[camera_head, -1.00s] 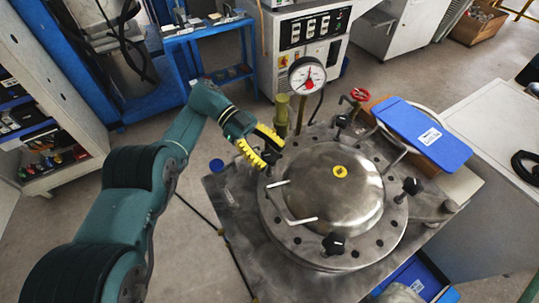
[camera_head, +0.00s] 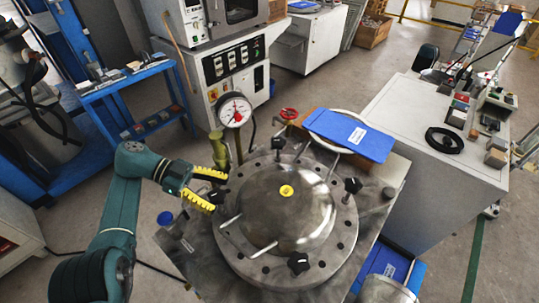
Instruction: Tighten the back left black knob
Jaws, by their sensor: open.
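A round steel vessel lid (camera_head: 290,205) with a yellow centre mark carries black knobs around its rim. One knob (camera_head: 278,143) is at the back, one (camera_head: 353,186) at the right and one (camera_head: 299,263) at the front. A dark knob (camera_head: 218,192) at the left rim is partly hidden by my gripper. My gripper (camera_head: 221,194) is open at the lid's left side, its two yellow ridged fingers apart with the left knob at or between their tips. I cannot tell whether they touch it.
A pressure gauge (camera_head: 234,109) on a post stands close behind my gripper. A red valve handle (camera_head: 289,114) and a blue plate (camera_head: 350,134) are behind the lid. A U-shaped handle (camera_head: 249,242) rises from the lid. A white counter (camera_head: 430,180) is at the right.

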